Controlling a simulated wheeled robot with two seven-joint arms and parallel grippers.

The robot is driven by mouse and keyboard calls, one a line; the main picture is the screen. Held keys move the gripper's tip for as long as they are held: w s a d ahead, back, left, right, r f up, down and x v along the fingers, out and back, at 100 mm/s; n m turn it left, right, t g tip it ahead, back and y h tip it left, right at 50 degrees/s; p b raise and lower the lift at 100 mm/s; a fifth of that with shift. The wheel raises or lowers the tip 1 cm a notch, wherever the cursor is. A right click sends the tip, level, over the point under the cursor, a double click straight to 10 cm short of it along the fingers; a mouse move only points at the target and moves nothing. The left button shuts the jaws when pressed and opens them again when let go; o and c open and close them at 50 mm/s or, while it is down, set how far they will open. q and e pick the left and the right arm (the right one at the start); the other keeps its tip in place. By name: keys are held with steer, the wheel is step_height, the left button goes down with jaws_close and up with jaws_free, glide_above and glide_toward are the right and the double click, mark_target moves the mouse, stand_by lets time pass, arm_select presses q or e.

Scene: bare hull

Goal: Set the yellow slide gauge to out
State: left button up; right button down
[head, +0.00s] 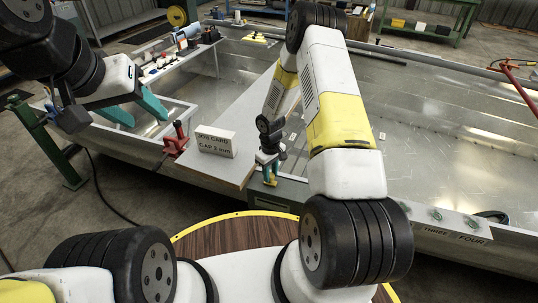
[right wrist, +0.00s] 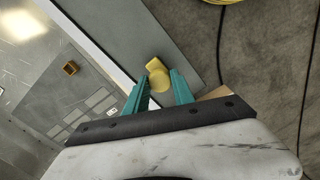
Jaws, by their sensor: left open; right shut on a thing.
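The yellow slide gauge (right wrist: 156,72) shows in the right wrist view as a small yellow piece with a rounded knob, over a grey board. My right gripper (right wrist: 163,82) has its teal fingers on either side of the knob and is shut on it. I cannot read the gauge's setting. My left gripper (head: 137,110) is open and empty at the left, above the hull's side.
A white job card (head: 215,142) stands on the grey board (head: 237,114), left of my right gripper. A red clamp (head: 177,140) grips the hull edge. Small parts lie on a ledge at the back left. The hull floor (head: 440,130) at right is mostly clear.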

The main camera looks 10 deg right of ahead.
mark_target(261, 181)
steer(key=w+a, duration=0.2)
steer(key=a, duration=0.1)
steer(key=shift+a, duration=0.3)
steer(key=c, duration=1.1)
jaws_free()
steer(key=shift+a, duration=0.1)
steer(key=shift+o, duration=0.2)
step_height(261, 181, up, 8)
steer(key=shift+f, duration=0.1)
